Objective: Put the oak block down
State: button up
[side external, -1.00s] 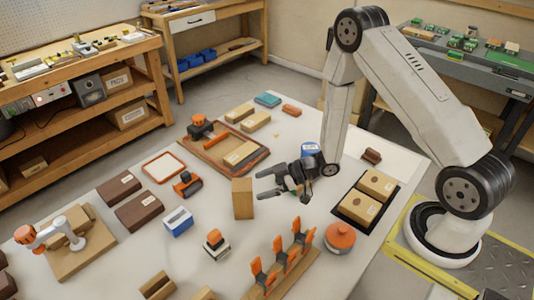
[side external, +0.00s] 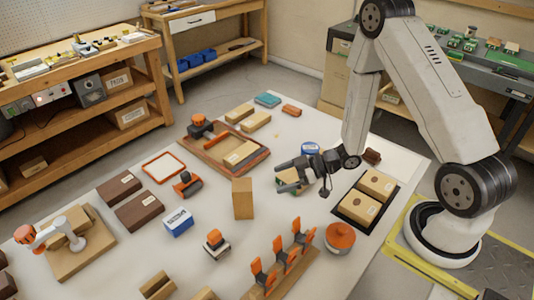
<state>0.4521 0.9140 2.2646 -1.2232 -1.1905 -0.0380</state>
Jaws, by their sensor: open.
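A light oak-coloured block (side external: 242,199) stands upright on the white table, near its middle. My gripper (side external: 279,177) is to the right of this block and a little farther back. Its jaws are open and point left, with a visible gap between the fingertips and the block. Nothing shows between the fingers. The block stands free with nothing touching it.
A blue-and-white box (side external: 178,222) and an orange-topped stamp (side external: 215,243) stand in front left of the block. Orange clamps (side external: 282,257) stand in front right. A dark tray (side external: 345,212) with two boxes lies right. A wooden tray (side external: 190,149) lies behind.

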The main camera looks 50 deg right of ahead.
jog(key=shift+w, duration=0.1)
jog(key=w+d+r+m+g+h, duration=0.1)
jog(key=d+r+m+g+h, duration=0.1)
jog(key=d+r+m+h, duration=0.5)
jog(key=s+a+r+m+g+h, duration=0.2)
jog(key=s+a+r+g, duration=0.2)
jog(key=s+a, duration=0.4)
jog(key=shift+s+r+g+h, duration=0.3)
jog(key=shift+s+g, duration=0.2)
jog(key=shift+s, duration=0.6)
